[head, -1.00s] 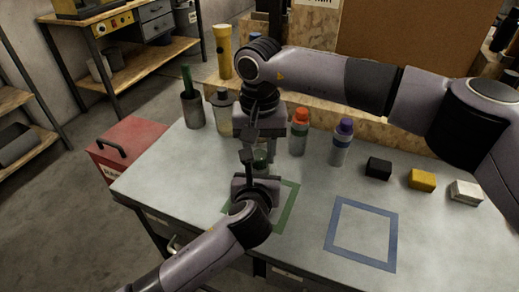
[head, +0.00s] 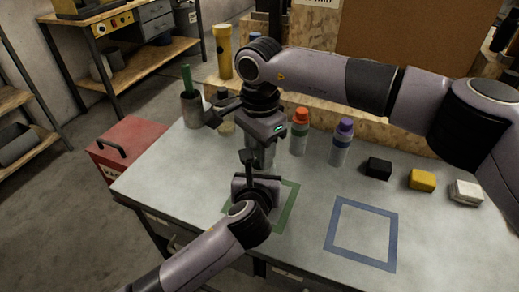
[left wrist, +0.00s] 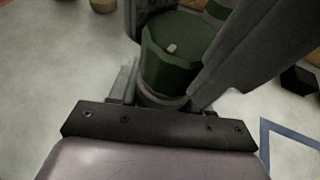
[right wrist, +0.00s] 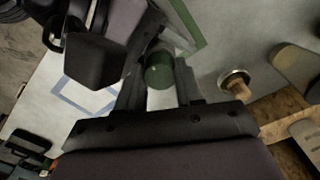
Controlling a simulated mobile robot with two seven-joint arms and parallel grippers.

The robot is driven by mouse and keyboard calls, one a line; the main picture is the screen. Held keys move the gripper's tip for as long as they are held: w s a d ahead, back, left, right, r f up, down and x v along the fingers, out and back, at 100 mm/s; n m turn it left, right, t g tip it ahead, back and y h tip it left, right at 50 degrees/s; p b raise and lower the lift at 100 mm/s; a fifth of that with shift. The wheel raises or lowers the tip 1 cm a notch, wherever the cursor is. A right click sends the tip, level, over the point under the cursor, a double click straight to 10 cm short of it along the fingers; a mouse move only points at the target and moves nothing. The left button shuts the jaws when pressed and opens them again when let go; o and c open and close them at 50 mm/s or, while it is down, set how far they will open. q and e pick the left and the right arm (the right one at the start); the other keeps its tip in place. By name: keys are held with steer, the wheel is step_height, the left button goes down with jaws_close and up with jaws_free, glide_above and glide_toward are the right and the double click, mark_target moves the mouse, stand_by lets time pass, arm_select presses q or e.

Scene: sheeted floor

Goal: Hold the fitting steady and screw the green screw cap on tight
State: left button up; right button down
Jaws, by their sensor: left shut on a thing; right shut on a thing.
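The green screw cap (left wrist: 180,50) has a pale mark on its top and sits on the grey fitting (left wrist: 160,99) in the left wrist view. In the right wrist view the cap (right wrist: 158,72) lies between the fingers of my right gripper (right wrist: 158,85), which is shut on it from above. My left gripper (head: 250,162) is shut on the fitting lower down, above the green outlined square (head: 288,205). In the head view the grippers hide most of the cap and fitting. Whether the cap is fully seated cannot be told.
Orange-capped (head: 299,133) and purple-capped (head: 341,145) bottles stand close on the right. A grey cup (head: 192,110) with a green rod stands left. Black (head: 378,167), yellow (head: 422,180) and white (head: 466,192) blocks lie right. The blue outlined square (head: 361,232) is empty.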

steer(key=m, duration=0.5)
steer(key=shift+m, duration=0.3)
arm_select(q)
steer(key=shift+d+r, duration=0.1)
arm_select(e)
steer(key=m, duration=0.3)
steer(key=shift+a+m, duration=0.1)
steer(key=shift+m, duration=0.2)
arm_select(q)
steer(key=shift+r, duration=0.1)
arm_select(e)
steer(key=c, duration=0.6)
jaws_free()
steer(key=shift+s, duration=0.1)
steer(key=shift+c, duration=0.2)
arm_select(q)
steer(key=shift+w, duration=0.1)
arm_select(e)
steer(key=shift+s+f, duration=0.1)
arm_select(q)
steer(key=shift+a, duration=0.2)
arm_select(e)
steer(key=shift+c, duration=0.8)
